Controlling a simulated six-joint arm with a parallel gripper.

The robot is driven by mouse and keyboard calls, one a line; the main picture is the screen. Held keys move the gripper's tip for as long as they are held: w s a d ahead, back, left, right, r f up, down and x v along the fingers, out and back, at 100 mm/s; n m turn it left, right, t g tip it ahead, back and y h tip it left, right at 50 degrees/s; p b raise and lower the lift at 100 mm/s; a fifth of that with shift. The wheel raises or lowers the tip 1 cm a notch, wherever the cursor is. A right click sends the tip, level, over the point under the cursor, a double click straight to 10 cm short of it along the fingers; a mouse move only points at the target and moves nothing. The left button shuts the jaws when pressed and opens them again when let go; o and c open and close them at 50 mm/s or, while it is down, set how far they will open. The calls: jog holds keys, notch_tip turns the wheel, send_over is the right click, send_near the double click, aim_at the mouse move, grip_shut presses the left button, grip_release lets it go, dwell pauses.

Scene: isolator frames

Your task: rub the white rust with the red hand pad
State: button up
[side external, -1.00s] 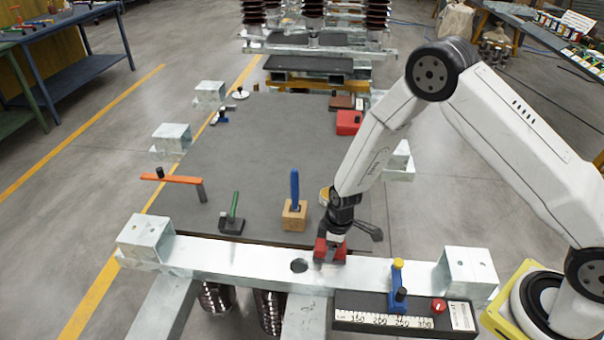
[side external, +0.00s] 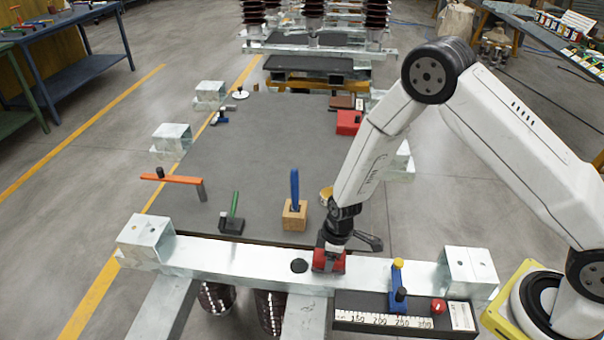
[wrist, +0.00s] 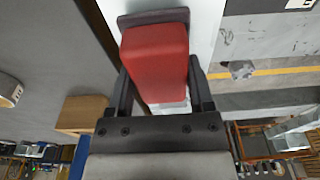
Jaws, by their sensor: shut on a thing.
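My gripper (side external: 333,243) is shut on the red hand pad (side external: 329,262) at the front galvanised beam (side external: 225,256). In the wrist view the red pad (wrist: 155,62) sits between the two dark fingers, with a dark grey plate along its far end. The pad is at the beam's top face, just right of a dark round spot (side external: 299,265); I cannot tell whether it presses on the metal. No white rust patch stands out from the pale beam; the pad and gripper hide the part under them.
A wooden block with a blue handle (side external: 294,212) and a green-handled tool (side external: 232,222) stand behind the beam. A ruler tray (side external: 405,312) with a blue-and-yellow tool (side external: 398,280) and red knob (side external: 438,305) lies front right. Square brackets (side external: 146,240) rise at the beam's ends.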

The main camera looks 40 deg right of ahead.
aim_at(326, 280)
jog(key=shift+s+a, duration=0.25)
jog(key=shift+a, duration=0.05)
jog(key=shift+s+a+f, duration=0.15)
jog(key=shift+s+a, duration=1.05)
jog(key=shift+s, duration=0.05)
jog(key=shift+f, duration=0.15)
jog(key=shift+w+d+f, duration=0.15)
jog(key=shift+w+d, duration=1.1)
jog(key=shift+w+d, duration=0.1)
jog(key=shift+w+d+f, duration=0.1)
jog(key=shift+w+d, duration=0.8)
jog(key=shift+w+d+f, duration=0.1)
jog(key=shift+w+d, duration=0.05)
jog(key=shift+d, duration=0.1)
